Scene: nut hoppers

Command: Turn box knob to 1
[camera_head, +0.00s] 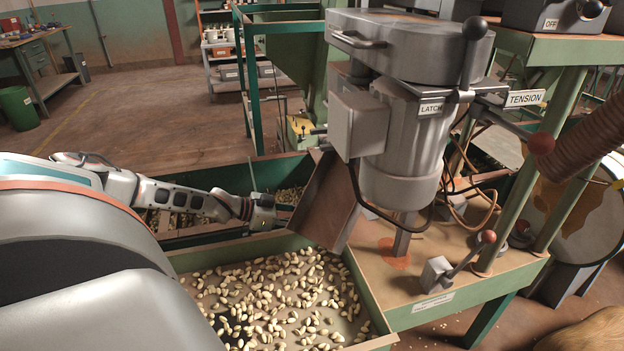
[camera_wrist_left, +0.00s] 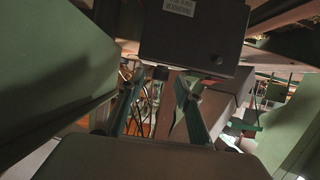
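A dark grey box (camera_head: 555,14) labelled OFF stands on the green frame at the top right of the head view. A round black knob (camera_head: 592,9) is on its front; its pointer setting is too small to read. My left gripper (camera_head: 264,212) is far from it, low beside the metal chute over the nut bins. In the left wrist view, the two fingers (camera_wrist_left: 160,86) stand apart with a gap between them. A dark box (camera_wrist_left: 193,34) with an upside-down label and a small round part (camera_wrist_left: 217,60) is above them; I cannot tell whether it is the OFF box. My right gripper is not in view.
A grey machine (camera_head: 410,110) with LATCH and TENSION labels and ball-ended levers stands between my left gripper and the OFF box. A tilted chute (camera_head: 326,205) is just right of the gripper. A bin of nuts (camera_head: 378,318) lies below. Open floor (camera_head: 140,110) is behind.

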